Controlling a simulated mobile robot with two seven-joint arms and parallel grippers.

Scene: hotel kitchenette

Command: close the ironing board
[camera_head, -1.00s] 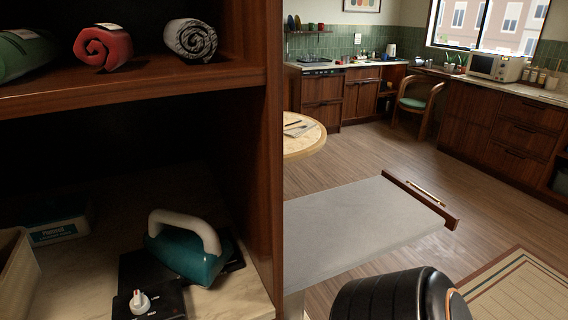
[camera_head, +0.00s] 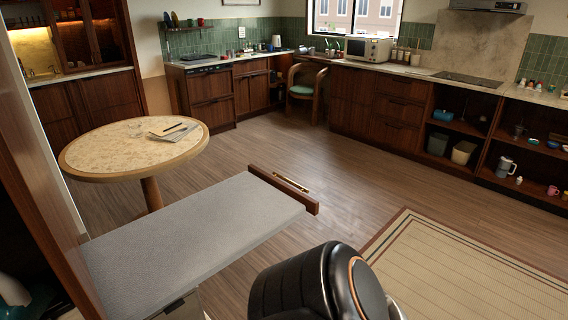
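The ironing board (camera_head: 195,235) is a grey padded slab that sticks out level from the tall wooden cabinet at the left. Its far end carries a dark wooden front with a brass handle (camera_head: 291,182). A black rounded part of my own arm (camera_head: 310,285) shows at the bottom centre, just in front of the board. Neither gripper's fingers are in view. Whether the arm touches the board cannot be told.
A round table (camera_head: 85,161) with papers stands beyond the board. The cabinet side (camera_head: 38,170) borders the left. A striped rug (camera_head: 470,275) lies at the right. The wooden floor (camera_head: 335,165) between board and counters is clear.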

